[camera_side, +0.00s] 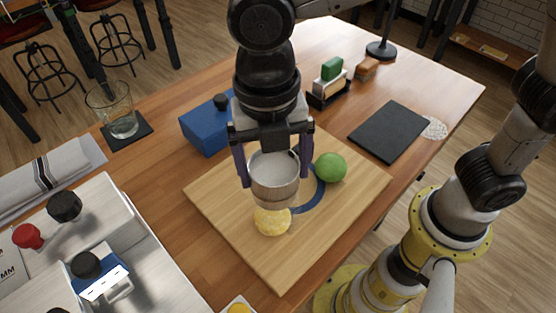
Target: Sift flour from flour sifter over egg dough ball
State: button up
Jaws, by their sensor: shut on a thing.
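My gripper (272,165) is in the middle of the side view, pointing down, with its two purple-padded fingers on either side of a metal flour sifter (274,190). It is shut on the sifter and holds it upright. White flour (274,165) shows inside the sifter's open top. The yellow egg dough ball (272,221) lies on the wooden cutting board (282,268), just below the sifter in the picture. The sifter's lower edge overlaps the top of the ball in view. I cannot tell the exact height gap or whether any flour is falling.
A green ball-like item (330,167) lies on the board by a blue ring-like mark (309,201). A blue box (205,127) stands behind the board. A glass (121,121) on a dark coaster is at the left. A dark slab (389,131) lies at the right.

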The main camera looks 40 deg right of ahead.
jog(key=shift+a, duration=1.15)
jog(key=shift+d, duration=0.15)
jog(key=shift+d, duration=1.5)
jog(key=shift+a, duration=0.1)
jog(key=shift+a, duration=1.5)
jog(key=shift+d, duration=1.65)
